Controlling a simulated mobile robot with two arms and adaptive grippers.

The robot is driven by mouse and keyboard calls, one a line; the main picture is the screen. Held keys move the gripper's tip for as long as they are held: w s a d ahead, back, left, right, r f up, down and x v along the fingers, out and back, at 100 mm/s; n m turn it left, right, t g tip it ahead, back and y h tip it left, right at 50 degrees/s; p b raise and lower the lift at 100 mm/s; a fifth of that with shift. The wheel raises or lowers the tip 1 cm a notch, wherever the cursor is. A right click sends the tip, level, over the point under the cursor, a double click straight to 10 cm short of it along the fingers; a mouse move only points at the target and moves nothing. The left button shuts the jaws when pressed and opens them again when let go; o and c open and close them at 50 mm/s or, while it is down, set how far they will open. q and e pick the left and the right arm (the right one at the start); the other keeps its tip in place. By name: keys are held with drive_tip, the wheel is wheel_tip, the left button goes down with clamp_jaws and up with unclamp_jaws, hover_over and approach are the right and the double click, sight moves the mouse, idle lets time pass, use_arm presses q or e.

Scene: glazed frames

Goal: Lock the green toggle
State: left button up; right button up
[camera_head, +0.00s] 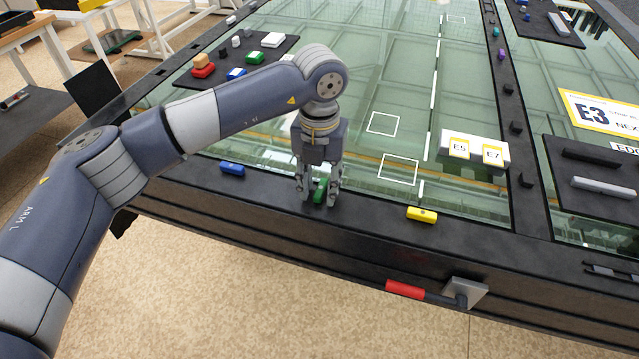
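The green toggle (320,191) sits on the black front rail of the glazed frame. My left gripper (318,198) points down over it, with one finger on each side. The toggle shows between the fingers; whether they touch it I cannot tell. A blue toggle (232,169) lies on the same rail to the left, and a yellow toggle (422,214) lies on it to the right. My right gripper is not in view.
A red-handled lever (405,289) sticks out from the frame's front side. A white block labelled E5 and E7 (474,151) stands on the glass. A dark tray (215,70) with several coloured blocks lies at the back left. The glass around the white outlines is clear.

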sight(319, 191)
use_arm(q)
wheel_tip(319, 191, up, 12)
idle(0.6)
idle(0.5)
